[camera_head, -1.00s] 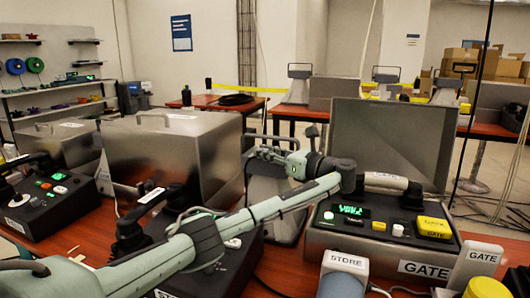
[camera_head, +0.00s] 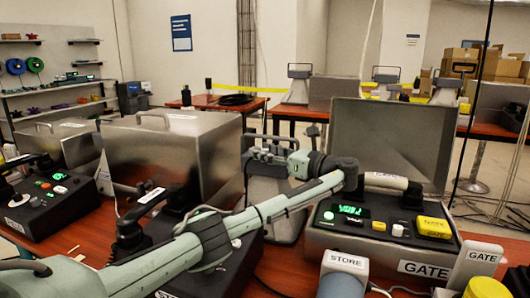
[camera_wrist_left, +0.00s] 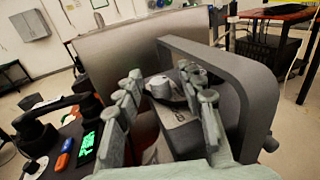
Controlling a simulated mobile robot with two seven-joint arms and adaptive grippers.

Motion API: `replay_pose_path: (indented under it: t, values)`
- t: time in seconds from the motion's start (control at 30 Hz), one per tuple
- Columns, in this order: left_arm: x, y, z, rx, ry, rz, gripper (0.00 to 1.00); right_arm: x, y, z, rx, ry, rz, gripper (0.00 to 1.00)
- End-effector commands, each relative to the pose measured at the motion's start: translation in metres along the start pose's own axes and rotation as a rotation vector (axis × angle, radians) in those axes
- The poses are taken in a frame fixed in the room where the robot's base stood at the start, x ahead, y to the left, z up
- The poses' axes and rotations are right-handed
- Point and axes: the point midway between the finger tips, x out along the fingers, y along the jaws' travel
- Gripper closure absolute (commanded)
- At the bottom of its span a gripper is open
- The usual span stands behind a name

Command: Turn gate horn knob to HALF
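The grey horn unit (camera_head: 284,222) stands left of the GATE phone console (camera_head: 370,240), partly hidden behind my left arm. Its face and knob cannot be made out in the head view. In the left wrist view a light grey knob (camera_wrist_left: 158,86) sits on a dark box with a small label, beneath a thick grey bracket (camera_wrist_left: 245,85). My left gripper (camera_head: 264,154) is at the top of the horn unit. In the left wrist view the left gripper (camera_wrist_left: 165,105) is open, with a finger on each side of the knob. Contact cannot be told. My right gripper is not in view.
The GATE console has a lit green display, a white knob and a yellow button. A raised metal lid (camera_head: 390,135) stands behind it. A metal case (camera_head: 170,155) is at the left.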

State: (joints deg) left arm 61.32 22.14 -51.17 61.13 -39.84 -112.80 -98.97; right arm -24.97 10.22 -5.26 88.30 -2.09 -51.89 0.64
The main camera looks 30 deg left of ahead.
Motion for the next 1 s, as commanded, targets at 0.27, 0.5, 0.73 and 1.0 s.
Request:
replay_pose_path:
  t: [0.27, 0.5, 0.73, 1.0]
  values:
    - [-0.014, -0.001, 0.000, 0.000, 0.001, -0.002, 0.61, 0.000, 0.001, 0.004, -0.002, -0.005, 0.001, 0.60]
    - [-0.064, -0.001, -0.002, 0.001, 0.006, -0.005, 0.61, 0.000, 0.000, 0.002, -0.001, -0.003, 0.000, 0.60]
    - [-0.105, 0.000, -0.001, 0.001, 0.003, -0.002, 0.61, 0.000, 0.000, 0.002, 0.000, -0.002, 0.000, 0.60]
    - [-0.120, 0.000, 0.000, 0.001, 0.000, 0.001, 0.61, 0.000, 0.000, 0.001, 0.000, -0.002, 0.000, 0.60]
